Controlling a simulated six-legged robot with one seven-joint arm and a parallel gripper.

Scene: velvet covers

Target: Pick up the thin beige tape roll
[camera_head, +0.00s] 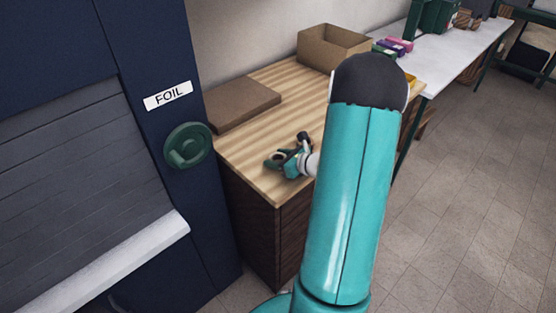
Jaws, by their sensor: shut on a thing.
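My gripper (279,160) is low over the front part of the striped wooden tabletop (250,178), near its front left edge. Its teal and dark fingers are shut on a small beige-brown thing, which fits the thin beige tape roll (279,156). Only a small part of the roll shows between the fingers, and its full outline is hidden. I cannot tell whether it touches the tabletop.
A flat brown box (238,105) lies left of my gripper, and an open cardboard box (333,48) stands at the back. A dark blue cabinet marked FOIL (168,95) with a green round handle (187,146) is at the left. A white table (450,48) runs behind.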

